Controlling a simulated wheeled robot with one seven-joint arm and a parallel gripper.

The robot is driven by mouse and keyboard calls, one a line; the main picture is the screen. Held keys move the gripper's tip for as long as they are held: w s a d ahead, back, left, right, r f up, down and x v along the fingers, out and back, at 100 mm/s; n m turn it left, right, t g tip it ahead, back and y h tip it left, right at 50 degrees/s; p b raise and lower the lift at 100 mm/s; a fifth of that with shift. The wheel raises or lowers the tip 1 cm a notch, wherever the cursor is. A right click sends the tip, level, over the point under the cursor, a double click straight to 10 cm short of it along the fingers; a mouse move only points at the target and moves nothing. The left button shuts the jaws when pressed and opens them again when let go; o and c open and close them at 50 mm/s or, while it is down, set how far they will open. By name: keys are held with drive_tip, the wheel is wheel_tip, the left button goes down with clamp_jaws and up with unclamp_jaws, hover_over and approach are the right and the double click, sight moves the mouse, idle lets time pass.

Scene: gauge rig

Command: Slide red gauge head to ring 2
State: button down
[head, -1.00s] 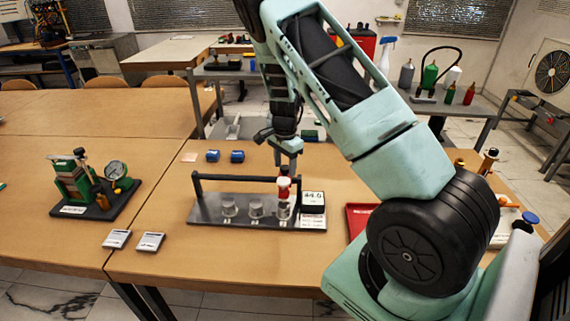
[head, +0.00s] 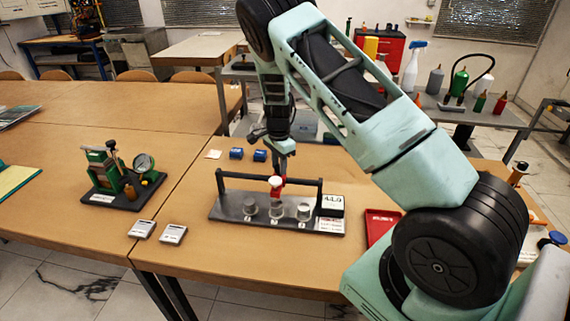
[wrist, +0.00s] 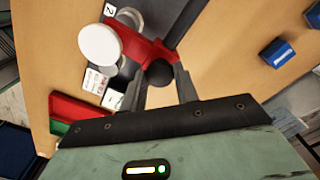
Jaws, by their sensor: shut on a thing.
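The red gauge head (head: 277,189), with a round white face, is on the black rail (head: 240,176) of the gauge rig. In the head view it lines up with the middle of three grey rings, ring 2 (head: 277,209), and sits above it. In the wrist view the red head (wrist: 150,52) and its white face (wrist: 100,45) partly cover a grey ring near a label "2" (wrist: 110,10). My gripper (wrist: 160,76) is shut on the head's dark round knob (wrist: 160,72). In the head view my gripper (head: 281,174) is just above the head.
A small display box (head: 331,204) stands at the rig's right end; its reading is unclear. A red tray (head: 382,225) lies right of the rig. Two blue blocks (head: 248,155) lie behind it. A green gauge device (head: 122,178) stands left.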

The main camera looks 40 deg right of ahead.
drive_tip(key=c, duration=1.1)
unclamp_jaws()
drive_tip(key=shift+o, duration=0.2)
wheel_tip(320, 180, up, 17)
drive_tip(key=b, duration=0.2)
drive_tip(key=shift+r+b, duration=0.2)
drive_tip(key=shift+b, duration=0.2)
